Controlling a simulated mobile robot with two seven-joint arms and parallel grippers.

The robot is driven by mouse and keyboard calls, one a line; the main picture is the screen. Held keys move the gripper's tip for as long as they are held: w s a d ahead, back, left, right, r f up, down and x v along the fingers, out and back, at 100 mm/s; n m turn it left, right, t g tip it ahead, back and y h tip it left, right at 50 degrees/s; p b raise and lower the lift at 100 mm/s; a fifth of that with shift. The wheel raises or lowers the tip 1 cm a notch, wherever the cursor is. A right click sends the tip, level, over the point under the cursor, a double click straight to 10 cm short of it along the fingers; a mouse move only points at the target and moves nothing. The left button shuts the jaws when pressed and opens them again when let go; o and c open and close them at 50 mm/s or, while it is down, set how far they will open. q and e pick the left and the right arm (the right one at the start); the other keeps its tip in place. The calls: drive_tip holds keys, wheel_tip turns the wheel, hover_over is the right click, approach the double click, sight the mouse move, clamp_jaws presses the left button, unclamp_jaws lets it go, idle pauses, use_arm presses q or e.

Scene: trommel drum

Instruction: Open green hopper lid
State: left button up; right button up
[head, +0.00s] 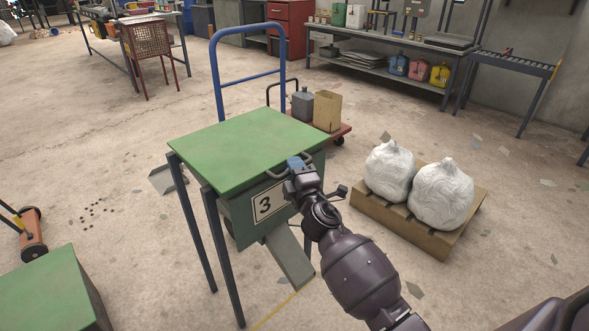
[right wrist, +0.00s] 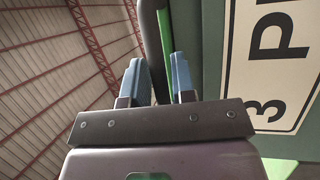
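The green hopper lid (head: 245,146) lies flat on top of the green hopper body (head: 238,219), which has a white plate marked 3 (head: 268,203). A dark handle (head: 276,174) runs along the lid's front right edge. In the right wrist view the dark handle bar (right wrist: 151,35) runs up from between the close-set fingers (right wrist: 160,80). The gripper hides the middle of the handle. My left gripper is out of view.
A pallet (head: 433,244) with two white sacks stands right of the hopper. A blue-handled cart (head: 219,75) with a box and a canister is behind it. Another green-topped unit (head: 45,290) is at lower left. The floor on the left is mostly open.

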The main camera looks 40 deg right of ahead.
clamp_jaws()
